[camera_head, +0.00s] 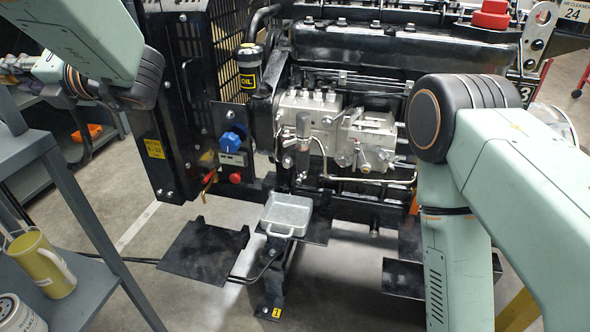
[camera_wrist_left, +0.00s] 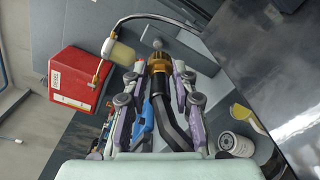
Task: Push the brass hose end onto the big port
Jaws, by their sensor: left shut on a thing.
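In the left wrist view, my left gripper (camera_wrist_left: 159,78) is shut on a black hose (camera_wrist_left: 172,120). The brass hose end (camera_wrist_left: 159,64) sticks out forward between the fingertips. A small grey round shape (camera_wrist_left: 157,45) shows just past the brass end; I cannot tell whether it belongs to the hose or lies behind it. I cannot make out the big port for certain in either view.
The engine's silver pump (camera_head: 335,128) stands mid-picture, with a blue knob (camera_head: 230,141) to its left. A metal tray (camera_head: 287,214) sits below. A grey shelf (camera_head: 78,205) holds a yellow jug (camera_head: 40,262). The wrist view shows a red box (camera_wrist_left: 80,77) and a white canister (camera_wrist_left: 235,145).

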